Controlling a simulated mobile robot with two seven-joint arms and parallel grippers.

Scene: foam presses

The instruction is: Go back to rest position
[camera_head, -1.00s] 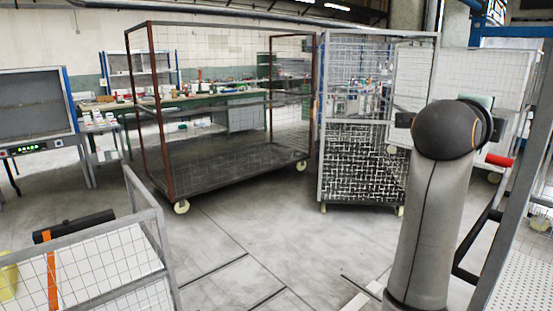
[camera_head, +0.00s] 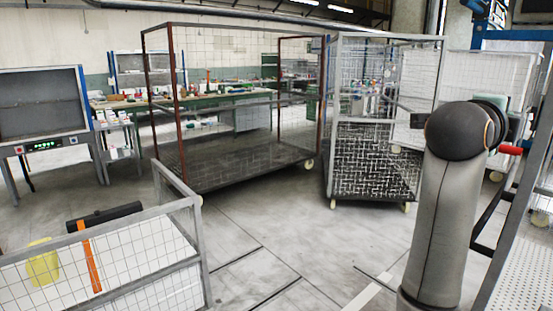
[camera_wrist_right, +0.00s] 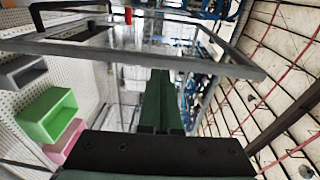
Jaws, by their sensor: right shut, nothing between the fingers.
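My right gripper (camera_wrist_right: 160,78) is in the middle of the right wrist view, its two dark green fingers pressed together with nothing between them. It points toward a grey metal frame (camera_wrist_right: 150,50) beyond its tips; I cannot tell the gap. In the head view my right arm (camera_head: 450,190) stands raised at the right, and its gripper is not visible there. My left arm and left gripper are in neither view.
A mesh cart (camera_head: 105,238) is close at lower left, holding a yellow item (camera_head: 42,262). A brown-framed cage trolley (camera_head: 240,165) and a grey cage trolley (camera_head: 375,160) stand ahead. Floor between is clear. A green bin (camera_wrist_right: 47,117) hangs on a perforated panel (camera_wrist_right: 85,75).

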